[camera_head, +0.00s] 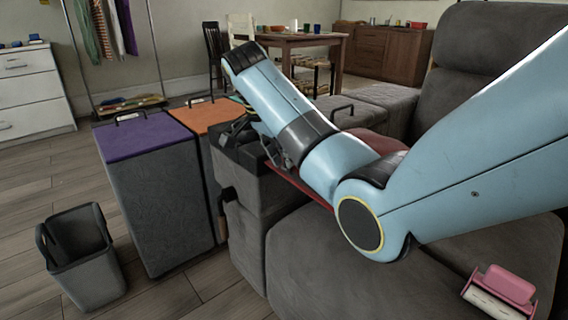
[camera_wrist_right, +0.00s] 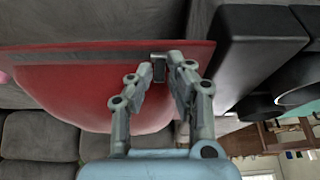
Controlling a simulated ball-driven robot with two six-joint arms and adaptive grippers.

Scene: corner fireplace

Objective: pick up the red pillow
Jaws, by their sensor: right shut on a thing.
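The red pillow (camera_wrist_right: 85,90) fills the left and middle of the right wrist view. In the head view only parts of it show past my right arm, such as a dark red patch (camera_head: 383,142); the rest is hidden. My right gripper (camera_wrist_right: 160,65) is shut on the pillow's edge. In the head view this gripper (camera_head: 278,158) is partly hidden by my arm, beside the sofa's dark armrest. My left gripper is in neither view.
The grey sofa (camera_head: 325,270) lies under and around my right arm. A pink object (camera_head: 508,285) lies on its seat. Purple-topped (camera_head: 148,138) and orange-topped (camera_head: 203,114) bins stand left of the armrest. A dark open bin (camera_head: 90,275) stands on the floor.

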